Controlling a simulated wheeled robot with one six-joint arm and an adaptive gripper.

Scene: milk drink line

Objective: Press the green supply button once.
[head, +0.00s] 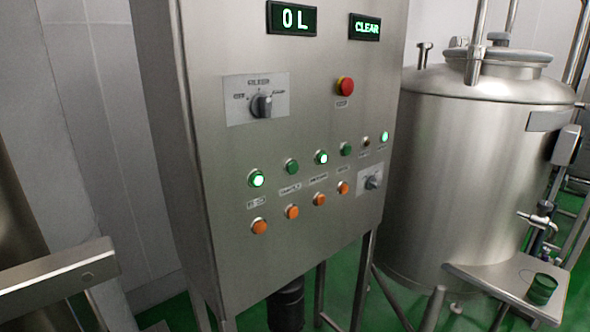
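The control panel (300,120) is a steel cabinet face, seen at an angle. A row of green buttons crosses its lower half. The far left button (256,179) glows, the second button (291,166) is dark green, the third button (321,157) glows, and the fourth button (346,149) is dark green. At the right end of the row a small light (384,136) glows green. The labels are too small to read, so I cannot tell which is the supply button. My gripper is not in view.
Several orange buttons (292,212) sit below the green row. A red button (345,86), a rotary switch (263,105) and a smaller knob (373,182) are also there. Displays read "0 L" (294,19) and "CLEAR" (366,28). A steel tank (460,170) stands at right.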

